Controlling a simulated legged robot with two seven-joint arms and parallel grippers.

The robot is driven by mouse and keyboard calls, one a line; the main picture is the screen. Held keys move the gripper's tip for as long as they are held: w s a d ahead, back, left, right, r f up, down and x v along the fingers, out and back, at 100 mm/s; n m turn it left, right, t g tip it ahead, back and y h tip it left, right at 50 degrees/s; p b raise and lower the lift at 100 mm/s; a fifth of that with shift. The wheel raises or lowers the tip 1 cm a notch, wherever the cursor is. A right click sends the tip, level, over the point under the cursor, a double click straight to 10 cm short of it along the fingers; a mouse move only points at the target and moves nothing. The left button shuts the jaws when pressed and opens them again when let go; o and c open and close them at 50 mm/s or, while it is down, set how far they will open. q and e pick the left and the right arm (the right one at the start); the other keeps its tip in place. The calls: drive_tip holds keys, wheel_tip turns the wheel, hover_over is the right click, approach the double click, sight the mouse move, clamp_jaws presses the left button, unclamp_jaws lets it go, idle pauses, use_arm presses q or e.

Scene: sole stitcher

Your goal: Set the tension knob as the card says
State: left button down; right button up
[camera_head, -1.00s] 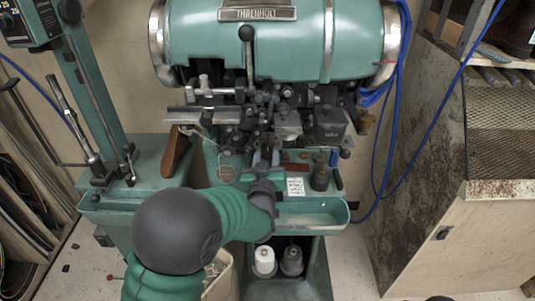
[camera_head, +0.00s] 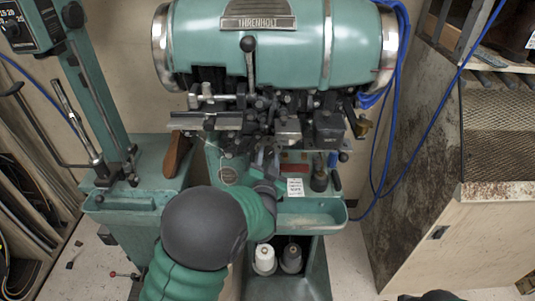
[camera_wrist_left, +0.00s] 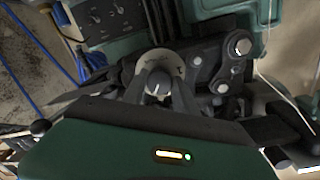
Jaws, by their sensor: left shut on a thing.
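The tension knob (camera_wrist_left: 159,88) is a small grey knob with a pale pointer line, in front of a light round dial plate (camera_wrist_left: 160,63) with dark marks. My left gripper (camera_wrist_left: 160,93) has its two dark fingers on either side of the knob and is shut on it. In the head view my left gripper (camera_head: 268,160) reaches into the front of the green stitcher (camera_head: 275,50), and the knob is too small to make out there. The white card (camera_head: 295,187) lies just right of my left wrist; its print is too small to read. My right gripper does not show.
A green tray (camera_head: 310,214) juts out below the card. Two thread cones, one white (camera_head: 264,258) and one grey (camera_head: 291,258), stand under it. A green column (camera_head: 85,85) stands at the left.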

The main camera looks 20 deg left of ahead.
use_arm(q)
drive_tip(key=shift+d+m, duration=0.1)
drive_tip(key=shift+m, duration=0.5)
drive_tip(key=shift+p, duration=0.3)
drive_tip(key=shift+f, duration=0.1)
drive_tip(key=c, duration=1)
unclamp_jaws()
drive_tip(key=shift+o, duration=0.2)
